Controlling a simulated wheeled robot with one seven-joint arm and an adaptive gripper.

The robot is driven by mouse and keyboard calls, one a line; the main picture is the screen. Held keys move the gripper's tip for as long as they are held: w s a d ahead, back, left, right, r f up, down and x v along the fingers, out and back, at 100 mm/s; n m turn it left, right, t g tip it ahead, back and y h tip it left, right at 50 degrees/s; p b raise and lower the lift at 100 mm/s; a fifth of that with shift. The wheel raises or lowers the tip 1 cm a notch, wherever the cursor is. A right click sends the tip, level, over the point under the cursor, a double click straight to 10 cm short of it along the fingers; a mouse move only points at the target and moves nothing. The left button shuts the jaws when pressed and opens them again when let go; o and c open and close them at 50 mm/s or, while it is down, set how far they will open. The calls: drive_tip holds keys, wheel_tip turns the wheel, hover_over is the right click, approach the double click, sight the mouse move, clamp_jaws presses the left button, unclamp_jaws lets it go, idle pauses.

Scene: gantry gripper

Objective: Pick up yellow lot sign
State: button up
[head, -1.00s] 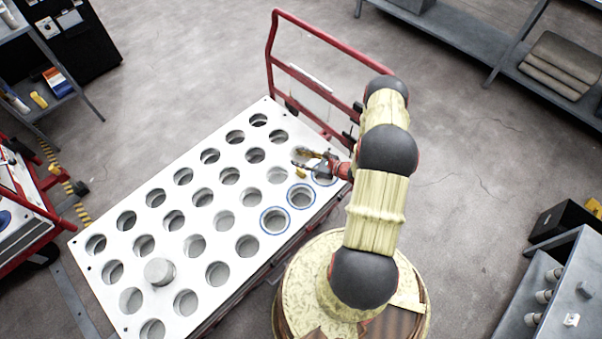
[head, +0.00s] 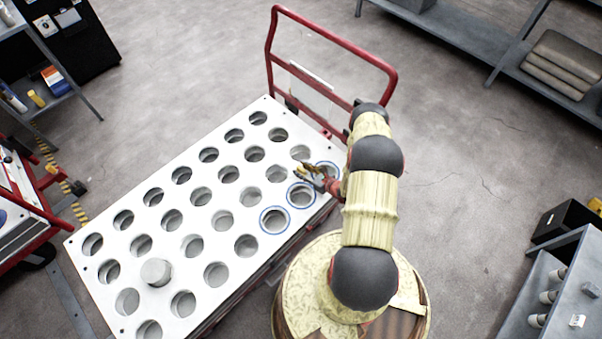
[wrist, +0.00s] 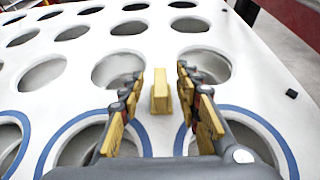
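The yellow lot sign (wrist: 160,92) is a small upright yellow block on the white perforated plate, between two holes, in the middle of the wrist view. My gripper (head: 311,171) is low over the right end of the plate in the head view. Its two yellow-padded fingers are spread apart, with clear gaps on both sides of the sign. The sign lies ahead, centred between the fingertips, and neither finger appears to touch it. In the head view I cannot separate the sign from the yellow finger pads.
The white plate (head: 228,193) has rows of round holes, some ringed in blue near my gripper. A grey cylinder (head: 156,271) stands at the plate's lower left. The red cart handle (head: 335,45) rises beyond the plate's far end. Grey floor surrounds the cart.

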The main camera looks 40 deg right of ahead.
drive_tip(key=shift+w+f, duration=0.1)
drive_tip(key=shift+w, duration=0.35)
drive_tip(key=shift+c, duration=0.6)
clamp_jaws()
